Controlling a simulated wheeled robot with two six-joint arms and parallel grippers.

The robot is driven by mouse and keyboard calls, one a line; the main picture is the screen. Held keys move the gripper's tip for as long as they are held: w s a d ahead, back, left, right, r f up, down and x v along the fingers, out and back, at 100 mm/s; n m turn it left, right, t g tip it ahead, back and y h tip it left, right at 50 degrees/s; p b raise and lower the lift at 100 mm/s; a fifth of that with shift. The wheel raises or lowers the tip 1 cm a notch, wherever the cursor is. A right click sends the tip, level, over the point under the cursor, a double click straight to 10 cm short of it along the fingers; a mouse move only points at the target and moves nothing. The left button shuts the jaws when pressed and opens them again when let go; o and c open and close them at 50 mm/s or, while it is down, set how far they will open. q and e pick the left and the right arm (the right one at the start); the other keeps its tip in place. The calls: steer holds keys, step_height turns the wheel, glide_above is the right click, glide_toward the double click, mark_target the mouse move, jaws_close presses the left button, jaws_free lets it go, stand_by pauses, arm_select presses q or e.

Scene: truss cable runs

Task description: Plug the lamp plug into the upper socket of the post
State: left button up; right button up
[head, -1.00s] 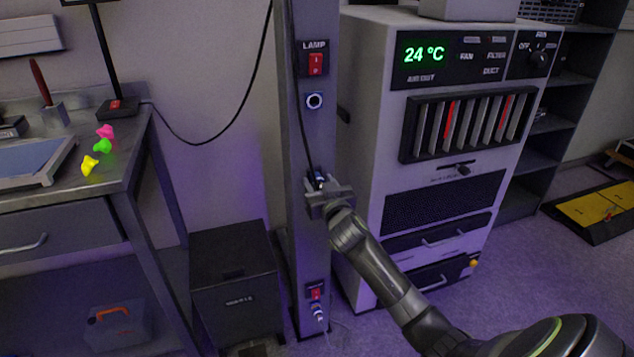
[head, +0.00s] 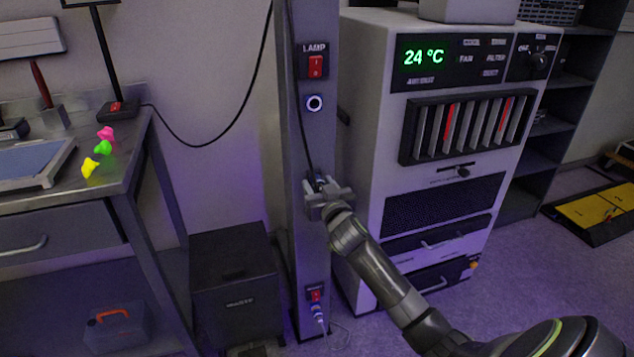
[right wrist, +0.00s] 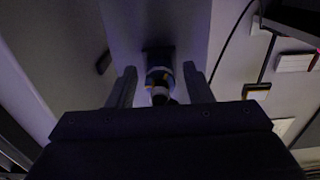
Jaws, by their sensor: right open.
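The grey post (head: 313,135) stands upright in the middle of the head view. The upper socket (head: 314,103) is a round, light-ringed port below the LAMP label and its red switch (head: 316,66); nothing is in it. The lamp plug (head: 318,182) is lower on the post, at the end of a black cable coming from above. My right gripper (head: 328,198) is at the plug. In the right wrist view the plug (right wrist: 160,82) shows between the open fingers of the right gripper (right wrist: 160,88), with a gap on each side. My left gripper is out of view.
A second red switch and a plug (head: 318,313) with a pale cable are low on the post. A grey cabinet (head: 365,130) stands close on the right. A dark bin (head: 235,285) and a metal bench (head: 130,165) are on the left.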

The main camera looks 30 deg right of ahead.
mark_target(320, 186)
steer(key=c, duration=1)
steer(key=shift+o, duration=0.2)
